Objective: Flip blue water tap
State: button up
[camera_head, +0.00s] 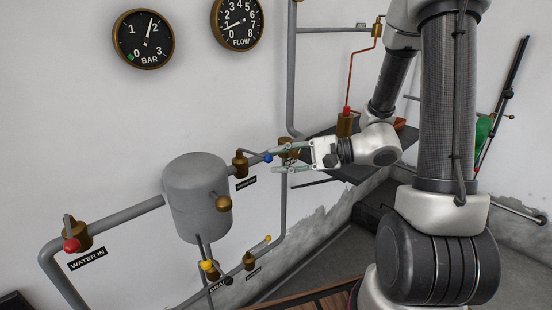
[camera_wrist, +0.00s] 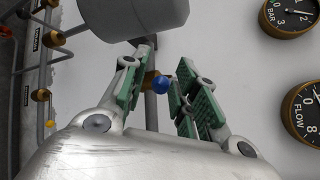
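The blue water tap has a blue ball knob (camera_head: 268,157) beside a brass valve body (camera_head: 240,165), on the grey pipe right of the tank. My gripper (camera_head: 276,161) reaches in from the right, its fingers apart around the level of the blue knob. My gripper holds nothing. Whether a finger touches the lever is not clear.
A grey tank (camera_head: 196,190) stands left of the tap. A red-knobbed tap (camera_head: 74,238) is at far left, and yellow-knobbed taps (camera_head: 208,267) are below. Two dials, BAR (camera_head: 144,39) and FLOW (camera_head: 238,22), hang above. A dark shelf (camera_head: 350,160) lies behind my gripper.

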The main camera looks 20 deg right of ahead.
jog(key=shift+s+d+r, duration=0.15)
jog(key=shift+s+d, duration=0.2)
jog(key=shift+s, duration=0.3)
jog(key=v, duration=1.2)
